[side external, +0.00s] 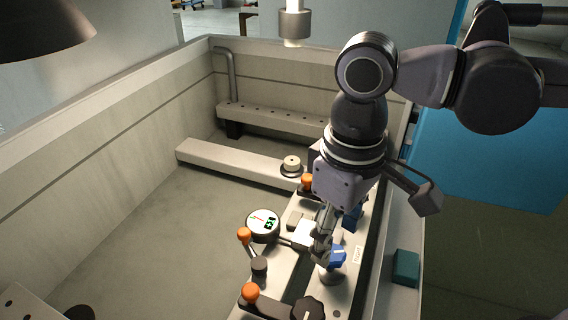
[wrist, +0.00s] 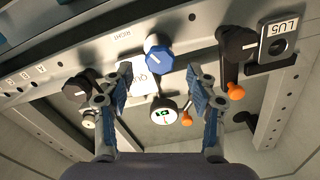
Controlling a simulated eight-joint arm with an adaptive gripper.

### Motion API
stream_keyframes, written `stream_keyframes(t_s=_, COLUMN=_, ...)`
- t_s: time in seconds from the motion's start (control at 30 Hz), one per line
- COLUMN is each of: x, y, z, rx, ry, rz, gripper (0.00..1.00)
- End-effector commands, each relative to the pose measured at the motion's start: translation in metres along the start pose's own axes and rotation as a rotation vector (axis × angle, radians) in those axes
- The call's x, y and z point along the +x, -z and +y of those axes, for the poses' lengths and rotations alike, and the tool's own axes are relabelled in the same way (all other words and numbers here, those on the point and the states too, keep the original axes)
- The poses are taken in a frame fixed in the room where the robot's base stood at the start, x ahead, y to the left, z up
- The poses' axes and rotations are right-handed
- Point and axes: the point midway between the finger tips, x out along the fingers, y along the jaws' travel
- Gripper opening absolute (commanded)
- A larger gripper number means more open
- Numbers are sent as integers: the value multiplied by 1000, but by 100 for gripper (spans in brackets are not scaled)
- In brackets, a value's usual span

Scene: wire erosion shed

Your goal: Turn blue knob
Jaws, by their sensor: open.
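The blue knob (wrist: 158,56) with a white pointer line stands on the pale rail, top centre of the wrist view. In the side view the blue knob (side external: 338,257) is at the lower right of the fingers, partly hidden by them. My gripper (wrist: 159,74) is open in the wrist view, with one blue-padded finger on each side of the knob's line and the knob between and beyond the tips. In the side view my gripper (side external: 321,248) points down close to the knob. Whether a finger touches it is unclear.
A dial gauge (wrist: 164,115) and a white block (wrist: 138,82) lie near the fingers. A black knob (wrist: 76,89) is at left, and an orange-tipped lever (wrist: 235,92) at right. A green block (side external: 405,267) sits on the right ledge. The tank floor (side external: 150,230) at left is clear.

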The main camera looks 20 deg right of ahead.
Motion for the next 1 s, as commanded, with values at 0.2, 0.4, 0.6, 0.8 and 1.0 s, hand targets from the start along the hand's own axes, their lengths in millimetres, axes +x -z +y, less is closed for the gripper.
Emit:
stream_keyframes(t_s=0.2, x=23, y=0, z=0, rx=0, ry=0, rz=0, gripper=58)
stream_keyframes(t_s=0.4, x=29, y=0, z=0, rx=0, ry=0, rz=0, gripper=58)
stream_keyframes(t_s=0.6, x=29, y=0, z=0, rx=0, ry=0, rz=0, gripper=58)
stream_keyframes(t_s=0.8, x=29, y=0, z=0, rx=0, ry=0, rz=0, gripper=9)
stream_keyframes(t_s=1.0, x=29, y=0, z=0, rx=-12, ry=0, rz=0, gripper=4)
